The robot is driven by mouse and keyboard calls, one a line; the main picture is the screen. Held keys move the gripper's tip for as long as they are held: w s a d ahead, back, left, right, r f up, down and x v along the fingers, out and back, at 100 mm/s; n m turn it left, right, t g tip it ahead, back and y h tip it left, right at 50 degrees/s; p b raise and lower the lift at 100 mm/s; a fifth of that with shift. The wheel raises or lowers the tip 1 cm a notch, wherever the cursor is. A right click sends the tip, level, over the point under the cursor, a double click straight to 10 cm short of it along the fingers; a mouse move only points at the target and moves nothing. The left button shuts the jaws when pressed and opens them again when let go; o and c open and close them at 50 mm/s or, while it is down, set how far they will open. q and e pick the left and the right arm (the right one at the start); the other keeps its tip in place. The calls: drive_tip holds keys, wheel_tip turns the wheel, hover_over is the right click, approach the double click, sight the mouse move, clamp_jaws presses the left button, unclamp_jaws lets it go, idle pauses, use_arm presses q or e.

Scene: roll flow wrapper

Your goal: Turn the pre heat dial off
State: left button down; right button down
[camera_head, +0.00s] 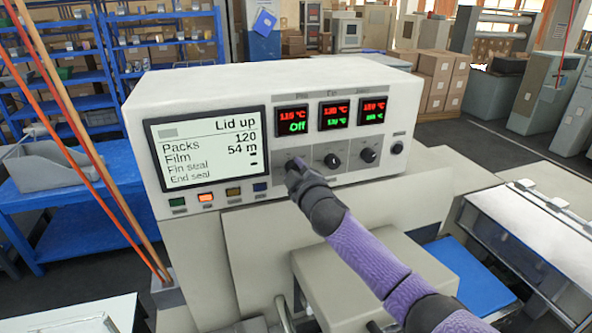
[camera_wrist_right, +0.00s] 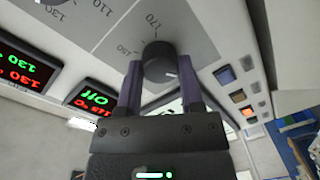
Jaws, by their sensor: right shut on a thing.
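The pre heat dial (camera_wrist_right: 158,60) is a black round knob with a pale pointer line, at the top centre of the right wrist view. My right gripper (camera_wrist_right: 160,74) is shut on it, with one purple finger on each side. In the head view my right gripper (camera_head: 297,172) reaches the leftmost dial position and mostly hides that dial. The pre heat display (camera_head: 293,119) above it shows a red 115 °C and a green "Off". My left gripper is not in view.
Two more black dials, the middle one (camera_head: 332,161) and the right one (camera_head: 368,155), sit close to my gripper. A screen (camera_head: 210,146) reads "Lid up". Coloured buttons (camera_head: 205,198) line the panel below it. Blue shelves (camera_head: 165,45) and cardboard boxes (camera_head: 437,75) stand behind.

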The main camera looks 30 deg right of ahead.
idle(0.4)
drive_tip(key=shift+c, duration=1.2)
unclamp_jaws()
drive_tip(key=v, duration=0.9)
drive_tip(key=shift+s+a+b, duration=0.15)
drive_tip(key=shift+s+b, duration=0.25)
